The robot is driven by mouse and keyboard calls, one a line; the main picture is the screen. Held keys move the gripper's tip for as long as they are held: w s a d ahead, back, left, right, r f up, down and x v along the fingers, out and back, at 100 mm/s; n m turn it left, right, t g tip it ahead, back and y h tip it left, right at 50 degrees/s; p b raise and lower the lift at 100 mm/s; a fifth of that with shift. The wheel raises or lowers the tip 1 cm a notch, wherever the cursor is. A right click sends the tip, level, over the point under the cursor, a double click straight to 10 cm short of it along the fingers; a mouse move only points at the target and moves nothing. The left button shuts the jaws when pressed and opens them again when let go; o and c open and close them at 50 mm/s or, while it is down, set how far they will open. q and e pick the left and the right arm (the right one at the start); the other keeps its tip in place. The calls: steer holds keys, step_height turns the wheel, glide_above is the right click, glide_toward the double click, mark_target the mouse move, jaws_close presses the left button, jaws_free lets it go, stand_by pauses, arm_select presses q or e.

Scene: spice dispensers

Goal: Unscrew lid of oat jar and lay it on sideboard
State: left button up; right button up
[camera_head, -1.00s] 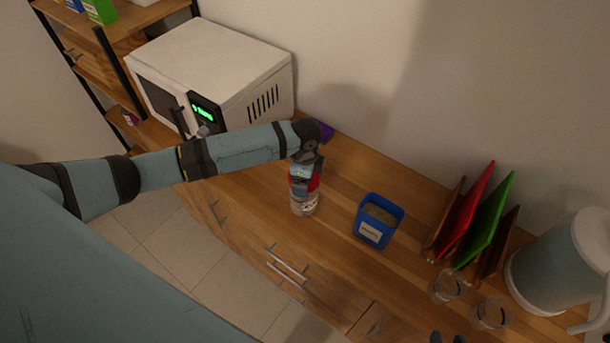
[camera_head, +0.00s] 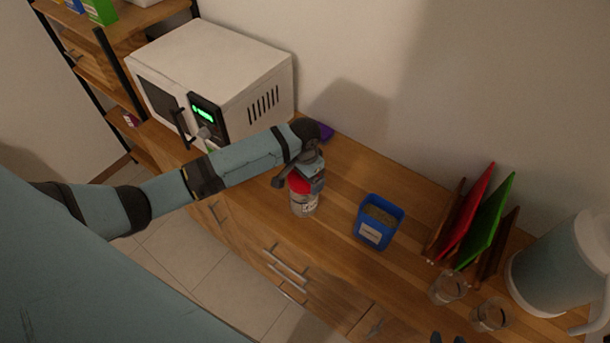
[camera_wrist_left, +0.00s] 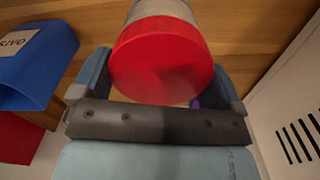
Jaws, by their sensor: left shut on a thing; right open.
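The oat jar (camera_head: 303,205) is clear with a pale label and stands upright on the wooden sideboard (camera_head: 345,165). Its red lid (camera_head: 297,185) sits on top. The lid fills the middle of the left wrist view (camera_wrist_left: 162,60), with the jar body (camera_wrist_left: 165,8) just beyond it. My left gripper (camera_head: 304,181) is shut on the lid, with one finger on each side in the left wrist view. Dark tips of my right gripper (camera_head: 447,338) show at the bottom edge of the head view. It is open, apart from the jar, and mostly cut off.
A blue labelled container (camera_head: 372,232) stands right of the jar. A white microwave (camera_head: 215,65) is at the left. A rack with red and green boards (camera_head: 486,225), two glasses (camera_head: 447,287) and a kettle (camera_head: 565,265) are at the right. A purple thing (camera_head: 326,132) lies behind my wrist.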

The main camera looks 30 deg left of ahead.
arm_select(q)
steer(key=n, duration=0.4)
steer(key=shift+o, duration=0.9)
steer(key=shift+r, duration=0.1)
steer(key=shift+c, duration=0.5)
steer(key=shift+r, duration=1)
steer(key=shift+r, duration=1.95)
